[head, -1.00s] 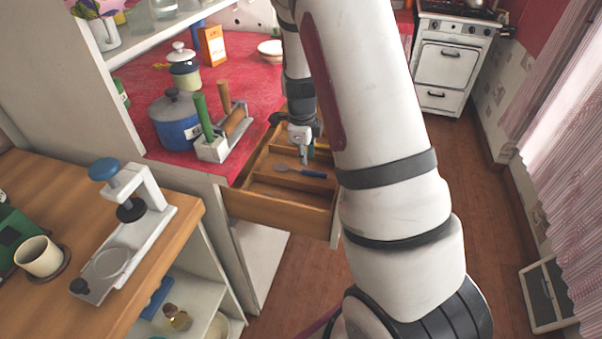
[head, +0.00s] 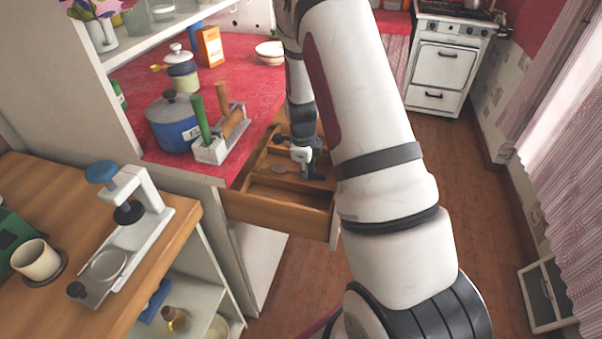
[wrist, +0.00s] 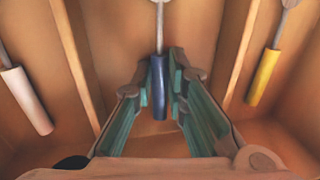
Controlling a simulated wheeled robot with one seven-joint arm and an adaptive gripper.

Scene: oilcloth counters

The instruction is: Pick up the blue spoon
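The blue spoon (wrist: 159,88) lies in the middle compartment of the open wooden drawer (head: 270,208). Its blue handle points toward my wrist and its grey metal shaft runs to the top edge of the wrist view.
A white-handled utensil (wrist: 27,100) lies in the compartment on the left and a yellow-handled one (wrist: 264,78) on the right, behind wooden dividers. A red counter (head: 155,82) beside the drawer holds a blue pot (head: 174,128) and a rack with green and brown handles (head: 212,151).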

